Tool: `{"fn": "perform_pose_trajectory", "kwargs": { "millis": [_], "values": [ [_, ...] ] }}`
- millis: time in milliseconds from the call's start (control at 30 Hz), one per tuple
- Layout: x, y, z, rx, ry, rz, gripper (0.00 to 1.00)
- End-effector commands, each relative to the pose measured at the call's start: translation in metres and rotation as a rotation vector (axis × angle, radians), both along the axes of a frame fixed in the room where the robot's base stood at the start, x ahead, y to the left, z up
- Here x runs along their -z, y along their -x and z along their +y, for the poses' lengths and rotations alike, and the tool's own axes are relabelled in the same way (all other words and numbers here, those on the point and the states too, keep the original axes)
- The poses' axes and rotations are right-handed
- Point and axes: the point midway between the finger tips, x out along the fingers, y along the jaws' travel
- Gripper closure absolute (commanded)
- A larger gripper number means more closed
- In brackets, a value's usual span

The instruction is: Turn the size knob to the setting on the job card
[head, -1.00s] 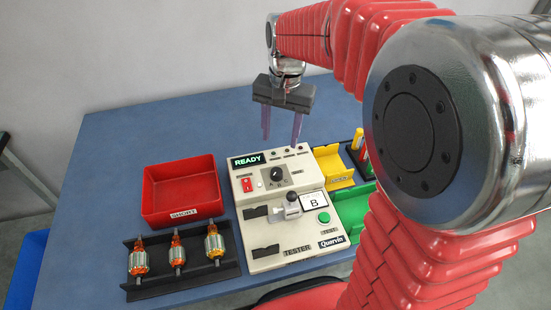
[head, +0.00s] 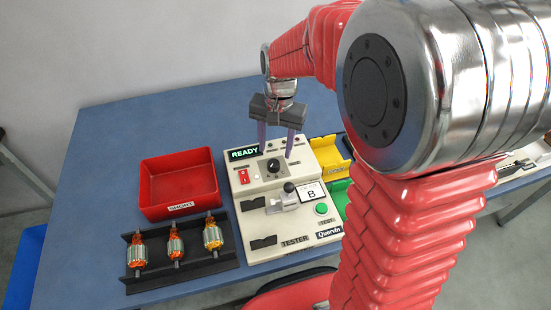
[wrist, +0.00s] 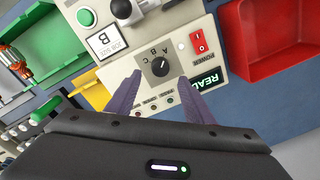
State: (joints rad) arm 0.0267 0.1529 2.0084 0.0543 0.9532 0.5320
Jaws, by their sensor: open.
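The size knob (head: 273,165) is black and round, on the upper panel of the cream tester (head: 268,245). In the wrist view the knob (wrist: 159,66) has the letters A, B and C beside it; I cannot tell for certain which letter its pale mark points to. The job card (head: 311,194) is white and shows B; it also shows in the wrist view (wrist: 103,43). My gripper (head: 276,152) is open and empty, above the tester's back part. In the wrist view its purple fingers (wrist: 159,80) are spread on either side of the knob, apart from it.
A green READY display (head: 244,154) and a red power switch (head: 243,176) are left of the knob. A lever with a dark ball (head: 289,187) stands in front. A red bin (head: 178,205) and a black rack (head: 222,265) with armatures are left. A yellow tray (head: 328,160) is right.

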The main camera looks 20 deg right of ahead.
Motion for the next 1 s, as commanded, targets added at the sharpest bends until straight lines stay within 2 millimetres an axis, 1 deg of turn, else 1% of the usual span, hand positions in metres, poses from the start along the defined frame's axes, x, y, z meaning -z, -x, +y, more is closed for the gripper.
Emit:
{"fn": "perform_pose_trajectory", "kwargs": {
  "millis": [33, 200, 300, 400, 533, 800, 1000],
  "values": [
    [0.009, 0.0, 0.001, 0.0, 0.0, 0.004, 0.53],
    [0.035, 0.0, 0.002, 0.0, 0.0, 0.004, 0.53],
    [0.047, -0.001, 0.002, 0.0, 0.0, 0.002, 0.53],
    [0.056, -0.001, 0.003, 0.0, 0.0, 0.002, 0.53],
    [0.061, -0.002, 0.003, 0.0, 0.0, 0.0, 0.53],
    [0.062, -0.002, 0.003, 0.0, 0.0, 0.0, 0.53],
    [0.061, -0.002, 0.003, 0.0, 0.0, 0.0, 0.67]
  ]
}}
